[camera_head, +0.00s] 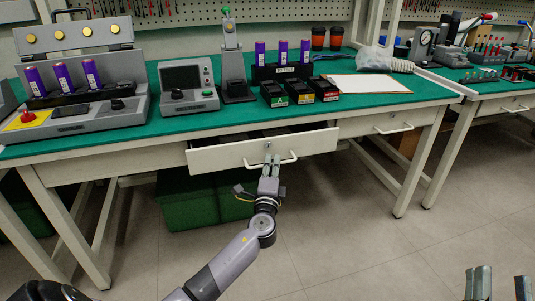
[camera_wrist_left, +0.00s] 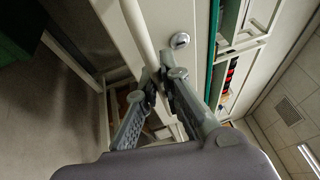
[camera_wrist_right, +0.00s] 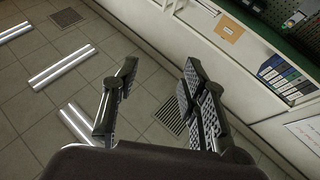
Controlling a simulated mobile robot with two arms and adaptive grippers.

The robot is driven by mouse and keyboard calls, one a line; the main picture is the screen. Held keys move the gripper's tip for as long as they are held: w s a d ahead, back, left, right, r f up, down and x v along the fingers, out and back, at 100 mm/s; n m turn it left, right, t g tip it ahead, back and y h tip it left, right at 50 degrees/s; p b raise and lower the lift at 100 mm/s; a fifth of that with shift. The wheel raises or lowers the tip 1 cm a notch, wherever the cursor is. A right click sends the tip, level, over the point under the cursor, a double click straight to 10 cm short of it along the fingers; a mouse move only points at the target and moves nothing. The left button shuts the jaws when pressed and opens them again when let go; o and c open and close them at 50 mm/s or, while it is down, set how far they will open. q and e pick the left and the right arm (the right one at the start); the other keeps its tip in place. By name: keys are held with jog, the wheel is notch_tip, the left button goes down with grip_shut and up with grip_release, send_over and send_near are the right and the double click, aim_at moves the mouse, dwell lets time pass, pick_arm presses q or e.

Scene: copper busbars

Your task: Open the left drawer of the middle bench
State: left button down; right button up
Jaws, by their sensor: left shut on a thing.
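The left drawer (camera_head: 225,157) of the middle bench is pulled partly out, with a dark strip of its inside showing above its white front. A round lock sits on the front above a white bar handle (camera_head: 287,160). My left gripper (camera_head: 270,163) is at the middle of this handle, shut on it. In the left wrist view the handle (camera_wrist_left: 139,35) runs down to the fingertips (camera_wrist_left: 165,75), beside the drawer front (camera_wrist_left: 165,18) and its lock. My right gripper (camera_head: 497,283) is low at the right, away from the bench; its fingers are apart and empty in the right wrist view (camera_wrist_right: 158,85).
The green bench top (camera_head: 220,118) carries purple cylinders, a small monitor box, black bins (camera_head: 300,91) and a clipboard (camera_head: 366,84). A second drawer (camera_head: 385,124) to the right is closed. A green crate (camera_head: 200,203) stands under the bench. The floor in front is clear.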

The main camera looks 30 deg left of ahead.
pick_arm(q)
jog(key=s+d, duration=1.2)
jog(key=d, duration=0.2)
jog(key=shift+b, duration=0.4)
pick_arm(e)
jog(key=shift+s+r+t, duration=0.3)
jog(key=shift+r+t, duration=0.1)
jog(key=shift+r, duration=0.1)
jog(key=shift+s+r+t, duration=0.3)
jog(key=shift+r+t, duration=0.1)
jog(key=shift+r, duration=0.1)
pick_arm(q)
jog(key=shift+s, duration=0.1)
jog(key=c, duration=1.7)
grip_release()
jog(key=shift+d, duration=0.1)
jog(key=v, duration=1.2)
